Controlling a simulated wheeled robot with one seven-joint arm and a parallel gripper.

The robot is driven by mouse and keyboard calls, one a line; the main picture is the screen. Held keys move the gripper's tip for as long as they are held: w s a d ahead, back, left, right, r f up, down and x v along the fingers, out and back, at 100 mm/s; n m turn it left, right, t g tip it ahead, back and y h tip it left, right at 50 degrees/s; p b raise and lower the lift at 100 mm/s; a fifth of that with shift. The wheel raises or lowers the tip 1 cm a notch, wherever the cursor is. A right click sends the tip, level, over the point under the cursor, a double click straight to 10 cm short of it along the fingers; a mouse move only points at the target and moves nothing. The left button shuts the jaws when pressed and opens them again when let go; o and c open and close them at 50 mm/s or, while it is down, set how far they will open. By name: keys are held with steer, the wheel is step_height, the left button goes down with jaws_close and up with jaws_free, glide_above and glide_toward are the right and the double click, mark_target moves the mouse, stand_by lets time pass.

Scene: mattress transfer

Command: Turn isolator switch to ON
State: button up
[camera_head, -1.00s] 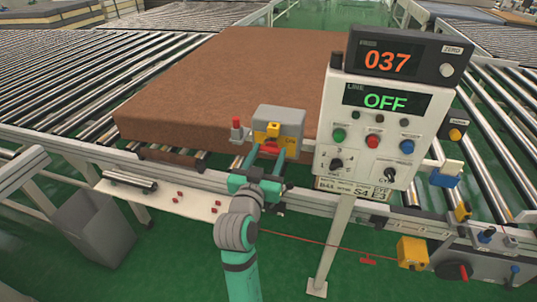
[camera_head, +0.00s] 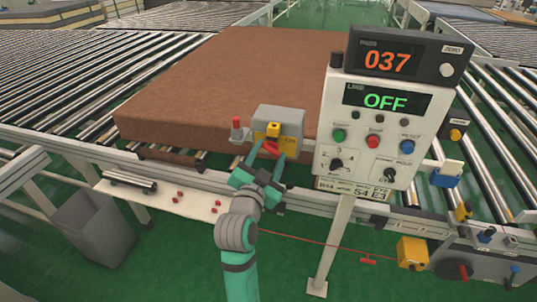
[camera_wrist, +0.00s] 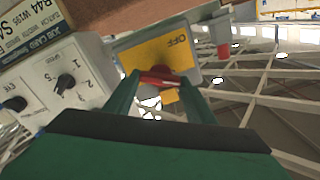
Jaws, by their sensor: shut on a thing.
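The isolator switch (camera_head: 290,120) is a grey box with a yellow face plate and a red handle (camera_head: 271,147), mounted at the conveyor's front rail. An ON label shows right of the handle in the head view. In the wrist view the yellow plate (camera_wrist: 158,54) carries the word OFF, and the red handle (camera_wrist: 160,78) lies between my fingertips. My gripper (camera_head: 268,155) is shut on the red handle, one green finger on each side of it. In the head view the handle sits at a slant. The fingers partly hide the lower plate.
A control panel (camera_head: 375,130) on a white post stands just right of the switch; its display reads OFF. A red button post (camera_head: 237,128) is close on the left. A brown mattress (camera_head: 215,85) lies on the rollers behind. A red cord (camera_head: 320,242) runs below.

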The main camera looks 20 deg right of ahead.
steer(key=m, duration=0.6)
steer(key=shift+f, duration=0.1)
steer(key=m, duration=0.6)
steer(key=shift+d+f, duration=0.1)
stand_by(0.5)
steer(key=o, duration=1)
steer(key=shift+o, duration=0.2)
steer(key=shift+s, duration=0.1)
steer(key=v, duration=1)
steer(key=shift+s+a, duration=0.3)
